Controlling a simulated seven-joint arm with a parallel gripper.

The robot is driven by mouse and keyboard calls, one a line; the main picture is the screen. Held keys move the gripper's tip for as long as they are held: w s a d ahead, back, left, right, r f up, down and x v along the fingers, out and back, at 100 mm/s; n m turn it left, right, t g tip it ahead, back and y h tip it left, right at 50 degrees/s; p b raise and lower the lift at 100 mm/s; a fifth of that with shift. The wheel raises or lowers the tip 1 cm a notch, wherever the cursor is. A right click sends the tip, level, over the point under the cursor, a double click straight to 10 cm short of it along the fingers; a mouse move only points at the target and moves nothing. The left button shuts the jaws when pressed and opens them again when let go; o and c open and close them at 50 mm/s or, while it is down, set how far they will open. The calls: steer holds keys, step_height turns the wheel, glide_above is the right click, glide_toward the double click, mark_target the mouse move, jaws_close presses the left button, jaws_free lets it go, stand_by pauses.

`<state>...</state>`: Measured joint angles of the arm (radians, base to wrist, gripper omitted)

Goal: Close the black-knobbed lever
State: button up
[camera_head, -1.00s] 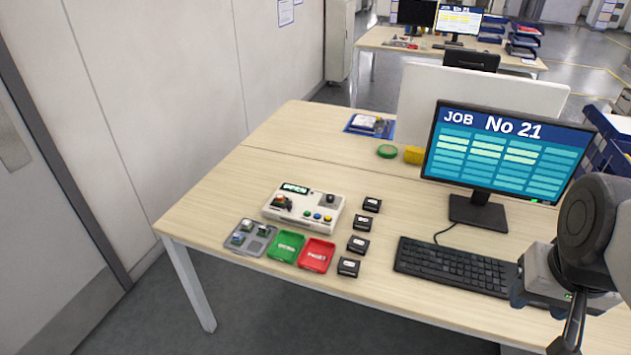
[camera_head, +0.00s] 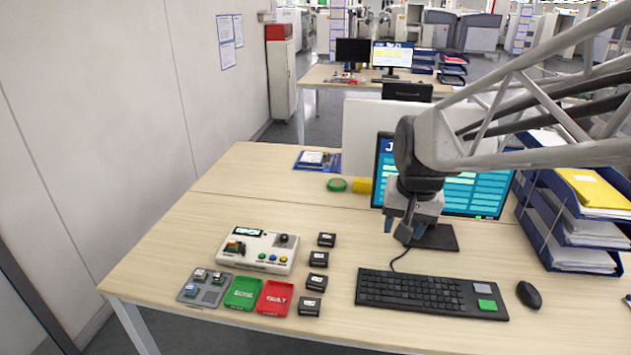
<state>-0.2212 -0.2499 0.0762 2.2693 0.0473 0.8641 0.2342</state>
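A white control box (camera_head: 262,257) stands on the desk at the left, with a small display that seems to read OPEN. The black-knobbed lever (camera_head: 284,239) is at its right rear; its exact tilt is too small to tell. Coloured buttons sit along the front of the box, and another control with orange and green on it is at its left. My gripper (camera_head: 404,233) hangs in front of the monitor, to the right of the box and well apart from it. Its fingers are seen nearly edge-on, so their opening is unclear. I see nothing held in it.
A grey tray (camera_head: 188,298) with small parts, a green tray (camera_head: 242,293) and a red tray (camera_head: 274,298) lie before the box. Several black blocks (camera_head: 318,259) line its right side. The keyboard (camera_head: 430,293) and monitor (camera_head: 500,196) are further right.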

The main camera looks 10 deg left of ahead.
steer(key=w+a+f, duration=0.3)
steer(key=w+a, duration=0.6)
steer(key=a, duration=0.1)
steer(key=g, duration=0.2)
glide_above(243, 249)
steer(key=d, duration=0.1)
step_height(243, 249, down, 20)
steer(key=shift+f+m+y, duration=0.2)
steer(key=shift+m+y, duration=0.2)
steer(key=shift+s+f, duration=0.1)
steer(key=shift+a+f, duration=0.15)
steer(key=shift+f, duration=1.1)
steer(key=shift+a+f, duration=0.2)
steer(key=shift+f, duration=1.05)
steer(key=shift+a+f, duration=0.15)
steer(key=shift+f, duration=1.1)
jaws_close()
